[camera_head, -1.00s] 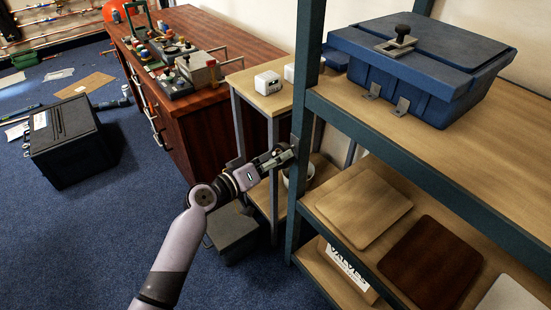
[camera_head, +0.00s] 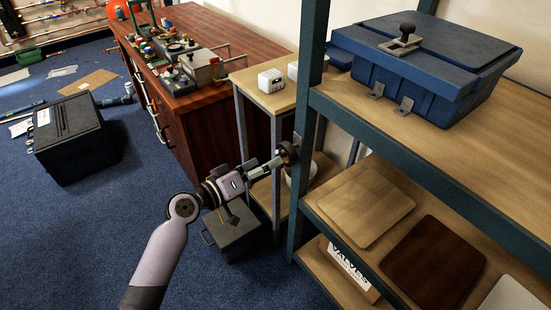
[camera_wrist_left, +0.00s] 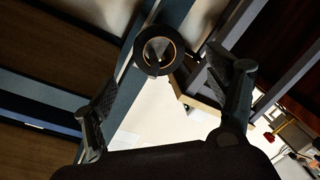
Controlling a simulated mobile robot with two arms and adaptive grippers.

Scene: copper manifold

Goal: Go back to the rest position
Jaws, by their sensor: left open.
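My left arm comes in from the bottom of the head view, and its gripper (camera_head: 268,167) is beside the teal shelf post. In the left wrist view the gripper (camera_wrist_left: 160,78) has its two dark fingers spread wide, with nothing held between them. A dark round piece (camera_head: 288,152) with a brownish rim is at the post, just beyond the fingertips. In the left wrist view this round piece (camera_wrist_left: 156,50) appears as a ring with a lighter centre, apart from the fingers. My right gripper is not in view.
The shelf (camera_head: 325,95) holds a blue bin (camera_head: 420,75), with boards on a lower level. A wooden cabinet (camera_head: 200,125) stands behind, and a small table (camera_head: 262,97) beside the post. A black box (camera_head: 70,140) and a grey box (camera_head: 235,235) are on the blue carpet, which is open at left.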

